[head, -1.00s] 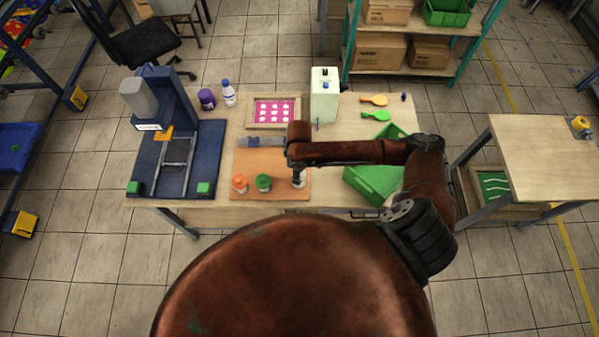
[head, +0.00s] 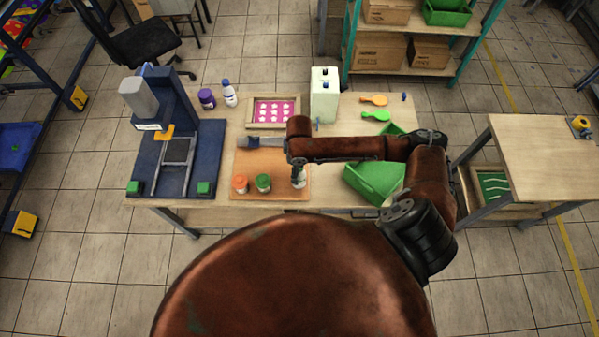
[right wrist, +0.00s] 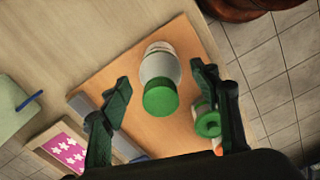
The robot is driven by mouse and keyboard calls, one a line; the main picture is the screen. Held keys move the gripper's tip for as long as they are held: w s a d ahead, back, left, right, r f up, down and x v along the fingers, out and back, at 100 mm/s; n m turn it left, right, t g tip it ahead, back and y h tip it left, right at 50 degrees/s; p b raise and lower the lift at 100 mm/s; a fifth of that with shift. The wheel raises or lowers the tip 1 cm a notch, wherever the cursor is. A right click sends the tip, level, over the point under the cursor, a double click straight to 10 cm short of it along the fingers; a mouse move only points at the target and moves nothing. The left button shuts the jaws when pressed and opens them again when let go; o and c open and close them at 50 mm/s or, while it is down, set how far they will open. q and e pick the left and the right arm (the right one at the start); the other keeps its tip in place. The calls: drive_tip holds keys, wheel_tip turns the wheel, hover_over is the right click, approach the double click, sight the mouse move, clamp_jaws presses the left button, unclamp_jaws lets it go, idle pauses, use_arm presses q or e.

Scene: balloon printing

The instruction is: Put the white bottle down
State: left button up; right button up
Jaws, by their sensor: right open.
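The white bottle (right wrist: 158,62) has a green cap and stands on the orange-brown board (right wrist: 193,112). In the right wrist view it is between the two spread fingers of my right gripper (right wrist: 160,76), with gaps on both sides. In the head view the white bottle (head: 300,181) is at the board's right end, partly hidden under my right gripper (head: 298,169). My right gripper is open and points down just above it. My left gripper is not in view.
An orange-topped bottle (head: 240,184) and a green-topped bottle (head: 263,183) stand on the board to the left. A green bin (head: 372,184) is close on the right. A blue press (head: 178,180) stands at the left. A framed pink sheet (head: 273,111) lies behind.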

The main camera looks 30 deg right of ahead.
wheel_tip(320, 180, up, 10)
drive_tip(key=shift+f, duration=0.1)
